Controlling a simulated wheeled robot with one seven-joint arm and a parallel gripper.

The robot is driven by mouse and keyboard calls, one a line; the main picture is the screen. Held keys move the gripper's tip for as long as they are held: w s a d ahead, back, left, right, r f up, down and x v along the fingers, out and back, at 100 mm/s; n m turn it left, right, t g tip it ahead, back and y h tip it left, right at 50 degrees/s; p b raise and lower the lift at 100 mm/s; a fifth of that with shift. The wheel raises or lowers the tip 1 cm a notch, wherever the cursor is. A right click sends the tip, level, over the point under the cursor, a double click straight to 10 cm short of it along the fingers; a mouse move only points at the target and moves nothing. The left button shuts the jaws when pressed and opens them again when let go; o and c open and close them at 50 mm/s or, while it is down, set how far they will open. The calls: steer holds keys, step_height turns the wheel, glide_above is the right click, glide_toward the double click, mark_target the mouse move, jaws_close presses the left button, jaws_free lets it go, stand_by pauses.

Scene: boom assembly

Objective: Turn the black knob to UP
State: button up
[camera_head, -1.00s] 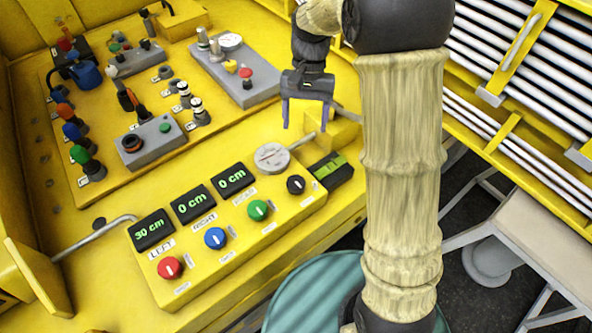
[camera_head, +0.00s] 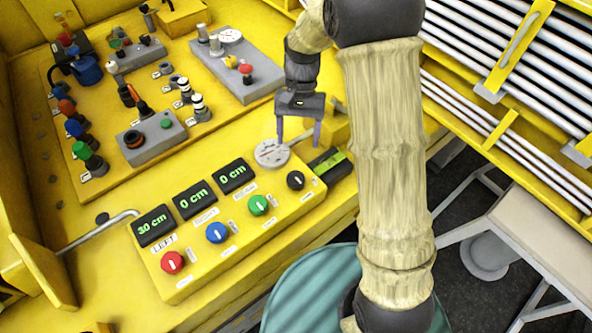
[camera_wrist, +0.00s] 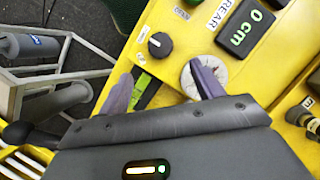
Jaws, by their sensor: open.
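The black knob (camera_head: 295,180) sits at the right end of the yellow control box, right of the green knob (camera_head: 258,205). It has a white pointer line and also shows in the wrist view (camera_wrist: 160,45). My gripper (camera_head: 298,143) is open and empty, above and behind the black knob, near the round grey dial (camera_head: 271,153). In the wrist view my gripper (camera_wrist: 160,88) has its two purple fingers spread, with the black knob beyond the gap between them and not touched. The label at the knob is too small to read.
The blue knob (camera_head: 216,232) and red knob (camera_head: 172,262) are on the same box, with displays reading 30 cm, 0 cm and 0 cm behind. A black and green device (camera_head: 329,162) lies right of the dial. A joystick panel (camera_head: 135,110) stands at back left.

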mark_target(296, 177)
steer(key=p+x, duration=0.1)
steer(key=x, duration=1)
steer(key=shift+f+p, duration=0.15)
steer(key=shift+p, duration=0.25)
steer(key=c, duration=1)
